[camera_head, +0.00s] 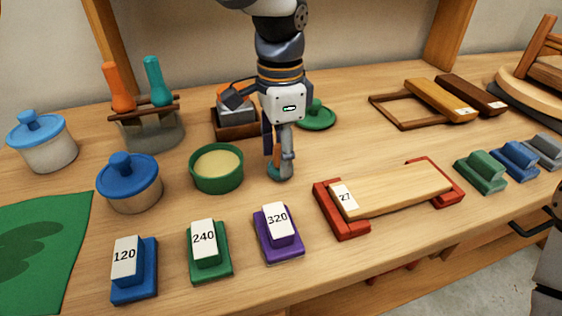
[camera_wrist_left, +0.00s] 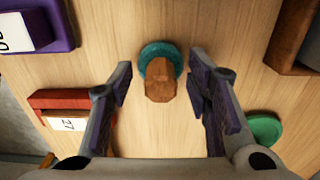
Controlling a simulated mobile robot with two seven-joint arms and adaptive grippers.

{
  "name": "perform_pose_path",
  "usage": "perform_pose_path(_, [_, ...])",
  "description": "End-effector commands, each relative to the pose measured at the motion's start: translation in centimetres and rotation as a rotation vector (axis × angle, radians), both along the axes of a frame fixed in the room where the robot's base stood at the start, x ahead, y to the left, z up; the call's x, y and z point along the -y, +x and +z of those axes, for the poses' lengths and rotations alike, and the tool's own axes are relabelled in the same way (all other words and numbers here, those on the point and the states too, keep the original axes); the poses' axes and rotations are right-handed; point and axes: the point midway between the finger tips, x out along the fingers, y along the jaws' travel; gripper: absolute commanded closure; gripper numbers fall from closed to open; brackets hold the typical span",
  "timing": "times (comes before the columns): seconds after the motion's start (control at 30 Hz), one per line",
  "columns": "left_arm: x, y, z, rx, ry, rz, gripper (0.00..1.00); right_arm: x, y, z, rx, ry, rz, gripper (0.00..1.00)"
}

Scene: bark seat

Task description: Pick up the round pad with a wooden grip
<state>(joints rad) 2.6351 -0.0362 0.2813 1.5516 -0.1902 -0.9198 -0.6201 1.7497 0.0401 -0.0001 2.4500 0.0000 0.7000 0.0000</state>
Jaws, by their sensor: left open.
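The round pad (camera_wrist_left: 147,52) is a teal disc with a faceted brown wooden grip (camera_wrist_left: 159,84) on top. It lies on the wooden bench, and the wrist view sees it from above. In the head view only a teal edge of the pad (camera_head: 273,171) shows, mostly hidden by my gripper. My left gripper (camera_head: 279,160) points down over it. In the left wrist view, its two purple-padded fingers (camera_wrist_left: 160,88) are open on either side of the grip, with gaps on both sides. My right gripper is not in view.
A green bowl (camera_head: 216,180) stands close left of the gripper. A purple block marked 320 (camera_head: 280,245) is in front, and a red-ended holder (camera_head: 340,221) with a board is to the right. A green lid (camera_head: 318,121) and a wooden block tool (camera_head: 231,127) lie behind.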

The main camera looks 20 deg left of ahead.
Motion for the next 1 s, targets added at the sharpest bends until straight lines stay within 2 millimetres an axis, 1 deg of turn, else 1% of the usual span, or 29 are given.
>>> perform_pose_path(0.17, [0.0,0.0,0.1,0.002,0.000,0.000,0.55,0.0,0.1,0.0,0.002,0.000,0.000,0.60])
perform_pose_path(0.27, [0.0,0.0,0.1,0.002,0.000,0.000,0.76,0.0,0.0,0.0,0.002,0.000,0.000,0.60])
perform_pose_path(0.3, [0.0,0.0,0.1,0.002,0.000,0.000,0.85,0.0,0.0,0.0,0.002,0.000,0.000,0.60])
perform_pose_path(0.37, [0.0,0.0,0.1,0.002,0.000,0.000,0.98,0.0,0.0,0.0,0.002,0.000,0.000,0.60])
perform_pose_path(0.4, [0.0,0.0,0.1,0.002,0.000,0.000,1.00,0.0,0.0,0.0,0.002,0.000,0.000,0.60])
perform_pose_path(0.67, [0.0,0.0,0.1,0.002,0.000,0.000,1.00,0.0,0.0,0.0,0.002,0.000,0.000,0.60])
perform_pose_path(0.73, [0.0,0.1,0.6,0.004,-0.001,0.000,1.00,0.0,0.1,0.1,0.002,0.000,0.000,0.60])
perform_pose_path(0.77, [0.0,0.1,1.0,0.005,0.000,0.001,1.00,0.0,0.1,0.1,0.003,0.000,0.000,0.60])
perform_pose_path(0.87, [0.0,0.2,3.2,0.007,-0.001,0.001,1.00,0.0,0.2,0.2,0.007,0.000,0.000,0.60])
perform_pose_path(1.0, [2.5,-1.5,7.1,0.010,0.001,-0.003,1.00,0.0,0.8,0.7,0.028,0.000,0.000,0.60])
